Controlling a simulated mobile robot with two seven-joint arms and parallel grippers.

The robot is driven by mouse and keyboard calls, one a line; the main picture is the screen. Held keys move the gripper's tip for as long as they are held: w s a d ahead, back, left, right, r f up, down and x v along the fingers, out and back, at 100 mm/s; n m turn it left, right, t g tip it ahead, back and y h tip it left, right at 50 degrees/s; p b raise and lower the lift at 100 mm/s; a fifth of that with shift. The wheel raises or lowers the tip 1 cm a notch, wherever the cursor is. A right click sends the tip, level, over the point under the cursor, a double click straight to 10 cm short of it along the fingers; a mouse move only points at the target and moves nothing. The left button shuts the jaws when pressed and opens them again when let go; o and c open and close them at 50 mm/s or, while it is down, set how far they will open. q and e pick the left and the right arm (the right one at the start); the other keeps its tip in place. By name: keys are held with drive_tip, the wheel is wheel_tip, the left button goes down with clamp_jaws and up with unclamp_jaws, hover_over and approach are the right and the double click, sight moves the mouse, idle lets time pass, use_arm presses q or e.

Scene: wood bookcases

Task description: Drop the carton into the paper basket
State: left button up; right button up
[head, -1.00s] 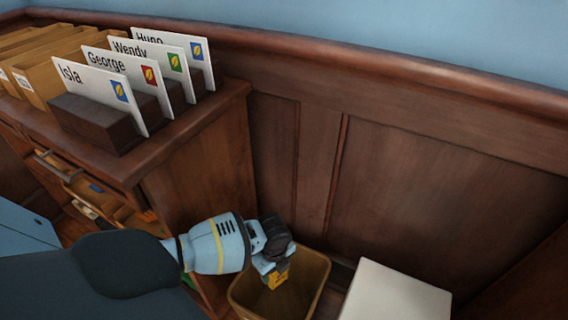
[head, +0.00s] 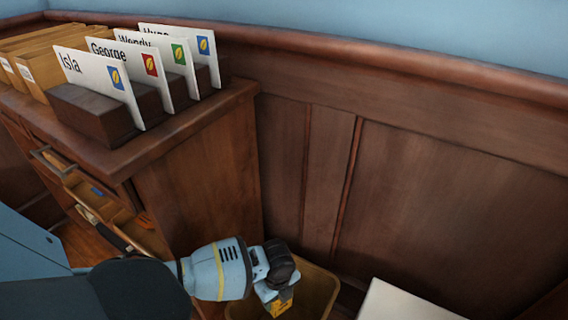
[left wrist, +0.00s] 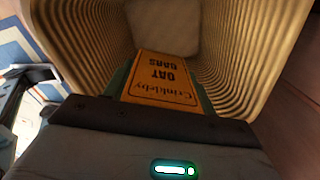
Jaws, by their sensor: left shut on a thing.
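My left gripper (head: 277,299) is shut on a small orange carton (head: 279,307) and holds it over the opening of the tan paper basket (head: 321,292). In the left wrist view the carton (left wrist: 162,78) shows dark print reading "Crinkleby Oat Bars", upside down, between the fingers. The basket's ribbed inner walls (left wrist: 236,60) surround it in that view, with the basket floor beyond. The lower part of the basket is cut off by the bottom edge of the head view.
A wooden cabinet (head: 205,180) stands left of the basket, with an open drawer (head: 98,195) and name cards (head: 95,78) in dark holders on top. A white box-like object (head: 405,303) stands right of the basket. Wood panelling (head: 450,190) is behind.

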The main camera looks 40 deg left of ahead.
use_arm(q)
drive_tip(key=shift+r, duration=0.1)
drive_tip(key=o, duration=1)
drive_tip(key=shift+o, duration=0.2)
drive_tip(key=shift+r, duration=0.3)
wheel_tip(320, 180, up, 6)
drive_tip(key=p, duration=0.3)
drive_tip(key=shift+r+p, duration=0.3)
drive_tip(key=shift+r, duration=0.3)
